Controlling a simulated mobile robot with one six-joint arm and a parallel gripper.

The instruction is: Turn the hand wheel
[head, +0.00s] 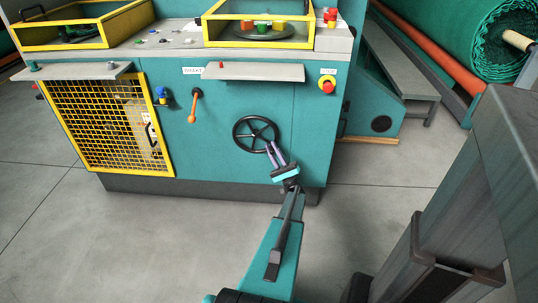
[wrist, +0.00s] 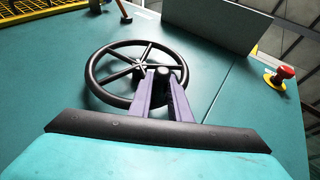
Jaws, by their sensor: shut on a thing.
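The black spoked hand wheel (head: 236,138) is on the teal front panel of the machine, right of its middle. It fills the upper middle of the wrist view (wrist: 97,55). My gripper (head: 272,148) reaches up from below to the lower right of the wheel. In the wrist view its two purple fingers (wrist: 163,80) are shut on the right side of the wheel, around a dark part at the rim. Whether this part is a knob or the rim itself is partly hidden by the fingers.
Left of the wheel are an orange lever (head: 193,107), a blue valve (head: 162,96) and a yellow mesh guard (head: 100,125). A grey shelf (head: 253,72) juts out above the wheel. A red stop button (head: 327,86) is at upper right. The floor in front is clear.

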